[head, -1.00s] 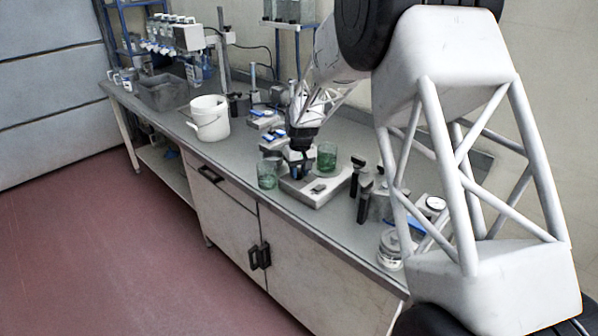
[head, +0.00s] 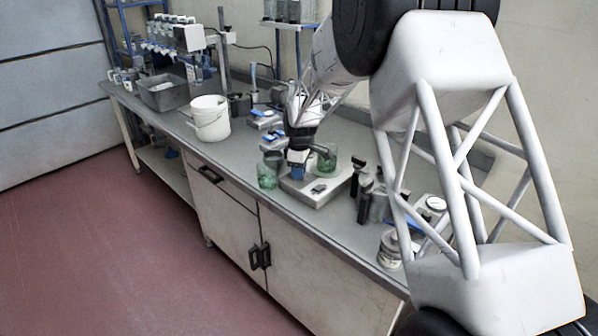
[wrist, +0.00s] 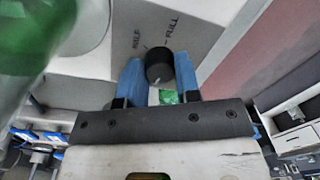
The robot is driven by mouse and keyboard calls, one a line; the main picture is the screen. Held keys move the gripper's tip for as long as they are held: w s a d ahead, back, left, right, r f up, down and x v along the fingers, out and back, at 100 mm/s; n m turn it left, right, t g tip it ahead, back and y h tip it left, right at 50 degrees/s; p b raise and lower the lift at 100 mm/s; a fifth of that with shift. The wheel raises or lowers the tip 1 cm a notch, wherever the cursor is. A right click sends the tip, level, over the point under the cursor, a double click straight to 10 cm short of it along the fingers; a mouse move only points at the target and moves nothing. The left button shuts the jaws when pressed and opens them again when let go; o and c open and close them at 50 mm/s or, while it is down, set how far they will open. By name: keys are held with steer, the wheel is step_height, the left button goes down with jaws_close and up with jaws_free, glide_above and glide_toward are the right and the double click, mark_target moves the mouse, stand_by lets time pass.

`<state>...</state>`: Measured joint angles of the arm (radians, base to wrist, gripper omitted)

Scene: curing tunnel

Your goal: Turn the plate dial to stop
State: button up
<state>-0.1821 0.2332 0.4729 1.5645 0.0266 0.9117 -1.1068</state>
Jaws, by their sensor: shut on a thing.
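The plate (head: 325,194) is a pale, flat device near the bench's front edge. In the wrist view, its dial (wrist: 159,65) is a black round knob on a pale panel (wrist: 190,33) marked HALF and FULL. A small pale mark shows on the knob's lower side; no STOP mark is readable. My gripper (wrist: 158,72) is shut on the dial, one blue finger on each side. In the head view my gripper (head: 297,168) is at the plate's left end, and the dial is hidden there.
A green glass beaker (head: 327,160) stands on the plate, close beside my gripper. Another (head: 268,174) stands just left of the plate. Dark upright tools (head: 364,204) are to the right. A white bucket (head: 210,122) stands farther left, with some bare bench between.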

steer(key=shift+r+n, duration=0.1)
steer(key=shift+n, duration=0.5)
steer(key=o, duration=0.9)
steer(key=shift+w+r, duration=0.15)
steer(key=shift+r, duration=3.7)
